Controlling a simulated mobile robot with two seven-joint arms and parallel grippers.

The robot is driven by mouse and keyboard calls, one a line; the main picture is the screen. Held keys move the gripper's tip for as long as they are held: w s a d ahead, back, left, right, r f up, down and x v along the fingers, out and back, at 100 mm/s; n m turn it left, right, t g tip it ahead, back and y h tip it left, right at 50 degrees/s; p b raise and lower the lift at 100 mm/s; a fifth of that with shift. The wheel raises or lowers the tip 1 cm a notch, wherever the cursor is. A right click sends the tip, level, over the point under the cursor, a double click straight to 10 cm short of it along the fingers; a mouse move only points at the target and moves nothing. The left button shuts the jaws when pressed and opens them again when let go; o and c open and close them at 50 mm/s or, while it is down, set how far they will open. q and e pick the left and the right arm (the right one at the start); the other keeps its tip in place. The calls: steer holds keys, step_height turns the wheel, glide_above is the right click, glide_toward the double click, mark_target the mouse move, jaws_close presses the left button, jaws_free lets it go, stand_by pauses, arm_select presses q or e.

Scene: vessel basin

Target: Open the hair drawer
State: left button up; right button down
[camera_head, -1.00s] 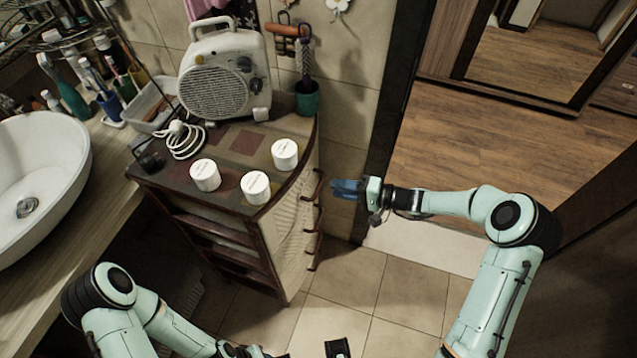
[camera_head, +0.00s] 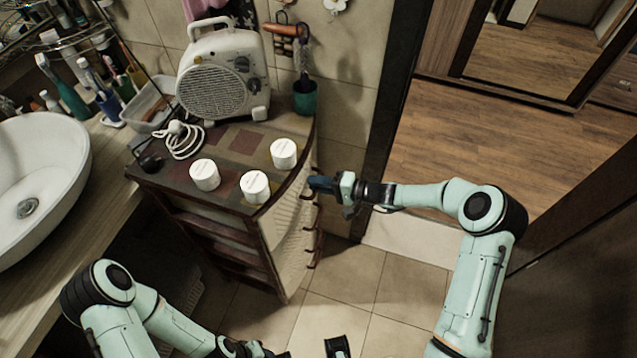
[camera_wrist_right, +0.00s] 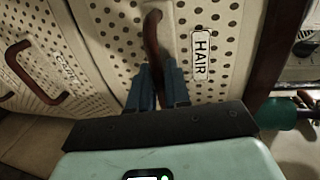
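The hair drawer (camera_wrist_right: 225,30) has a cream, dotted front with a white HAIR label (camera_wrist_right: 200,57) in the right wrist view. Its curved brown handle (camera_wrist_right: 152,40) runs down between the blue fingers of my right gripper (camera_wrist_right: 158,85). The fingers sit close on both sides of the handle and look shut on it; they hide its lower part. In the head view, my right gripper (camera_head: 318,184) is at the upper part of the cabinet's drawer side. The drawer looks closed. My left gripper (camera_head: 262,352) is low at the bottom edge, mostly cut off.
Another drawer with a handle (camera_wrist_right: 35,80) shows at left in the wrist view. Tiled floor (camera_head: 375,290) right of the cabinet is free.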

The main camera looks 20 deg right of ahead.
arm_select(q)
steer(key=shift+s+f+b, duration=0.25)
steer(key=shift+f+b, duration=0.6)
steer(key=shift+f, duration=0.05)
steer(key=shift+s+f+b, duration=0.3)
steer(key=shift+f+b, duration=0.55)
steer(key=shift+b, duration=0.05)
steer(key=shift+s+f+b, duration=0.25)
steer(key=shift+f+b, duration=0.6)
steer(key=shift+f, duration=0.05)
arm_select(e)
steer(key=f+v, duration=0.2)
steer(key=v, duration=1.1)
steer(key=d+f+v, duration=0.1)
steer(key=f+v, duration=0.2)
steer(key=v, duration=1.1)
steer(key=shift+s+d+f, duration=0.2)
steer(key=shift+s, duration=0.25)
steer(key=c, duration=1.3)
jaws_free()
arm_select(q)
steer(key=shift+f, duration=0.1)
arm_select(e)
steer(key=v, duration=1.3)
steer(key=shift+d, duration=0.1)
